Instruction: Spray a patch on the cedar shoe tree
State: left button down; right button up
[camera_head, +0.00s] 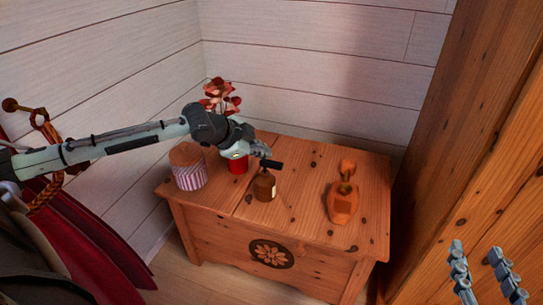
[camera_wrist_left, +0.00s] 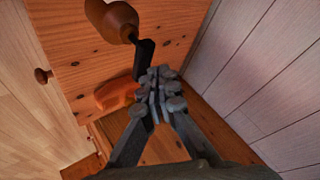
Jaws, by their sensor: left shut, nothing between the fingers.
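A brown spray bottle (camera_head: 264,188) with a black nozzle and a pale label stands upright on the wooden chest. It also shows in the left wrist view (camera_wrist_left: 118,20). The cedar shoe tree (camera_head: 343,203), orange-brown, lies on the chest right of the bottle; part of it shows in the left wrist view (camera_wrist_left: 115,94). My left gripper (camera_head: 264,149) is shut and empty, close to the bottle's black nozzle; its fingertips (camera_wrist_left: 157,97) are beside the nozzle in the wrist view. I cannot tell whether they touch. My right gripper (camera_head: 476,251) is open and empty, low at right.
A tall wooden cabinet (camera_head: 470,130) rises at right. The chest's front middle is bare.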

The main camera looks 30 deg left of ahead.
notch_tip(320, 180, up, 6)
jog(key=p, duration=0.5)
jog(key=shift+f, duration=0.1)
dwell(0.5)
